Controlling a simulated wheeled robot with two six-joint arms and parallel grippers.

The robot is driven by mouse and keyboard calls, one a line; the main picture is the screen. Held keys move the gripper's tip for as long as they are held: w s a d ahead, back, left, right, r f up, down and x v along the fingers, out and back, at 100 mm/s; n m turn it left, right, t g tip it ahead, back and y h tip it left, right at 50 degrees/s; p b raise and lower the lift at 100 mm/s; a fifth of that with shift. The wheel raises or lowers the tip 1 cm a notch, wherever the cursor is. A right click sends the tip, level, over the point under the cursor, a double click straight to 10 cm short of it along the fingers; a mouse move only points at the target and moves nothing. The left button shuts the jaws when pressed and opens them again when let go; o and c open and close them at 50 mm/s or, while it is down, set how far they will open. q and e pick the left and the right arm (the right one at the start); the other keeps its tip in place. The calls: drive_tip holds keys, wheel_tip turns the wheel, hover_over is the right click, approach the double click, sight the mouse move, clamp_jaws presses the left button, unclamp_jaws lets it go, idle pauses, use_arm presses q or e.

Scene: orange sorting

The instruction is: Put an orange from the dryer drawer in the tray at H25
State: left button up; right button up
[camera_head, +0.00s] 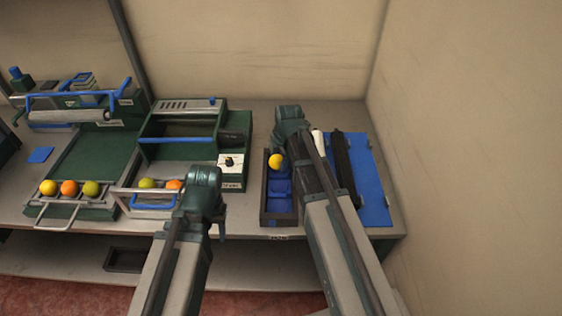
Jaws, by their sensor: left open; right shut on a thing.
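A yellow-orange orange (275,161) is at my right gripper (278,152), which is shut on it over the far part of a dark tray (264,208) with blue compartments. I cannot tell whether the orange touches the tray. The label on the tray's front is too small to read. My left gripper (216,226) is open, at the right side of the dryer drawer (122,193); its fingers are mostly hidden under its wrist. The drawer is pulled out and shows a greenish orange (147,183) and an orange one (174,184), the latter close to my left wrist.
The dryer (190,125) stands behind the drawer. At the left, a roller machine (70,115) has a front tray with several fruits (69,188). A blue mat (369,190) with a black bar lies right of the tray. A wall bounds the right side.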

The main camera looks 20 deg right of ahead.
drive_tip(key=shift+w+d, duration=0.2)
drive_tip(key=shift+w, duration=0.1)
drive_tip(key=shift+w+d+f+b, duration=0.2)
drive_tip(key=shift+w+d, duration=0.15)
drive_tip(key=shift+w, duration=0.15)
drive_tip(key=shift+w+d+f+b, duration=0.2)
drive_tip(key=shift+w+d, duration=0.1)
drive_tip(key=shift+w, duration=0.2)
drive_tip(key=f+b, duration=0.3)
drive_tip(key=shift+s+a, duration=0.1)
drive_tip(key=shift+s, duration=0.15)
drive_tip(key=shift+f, duration=0.2)
drive_tip(key=o, duration=1.1)
drive_tip(key=shift+r, duration=0.15)
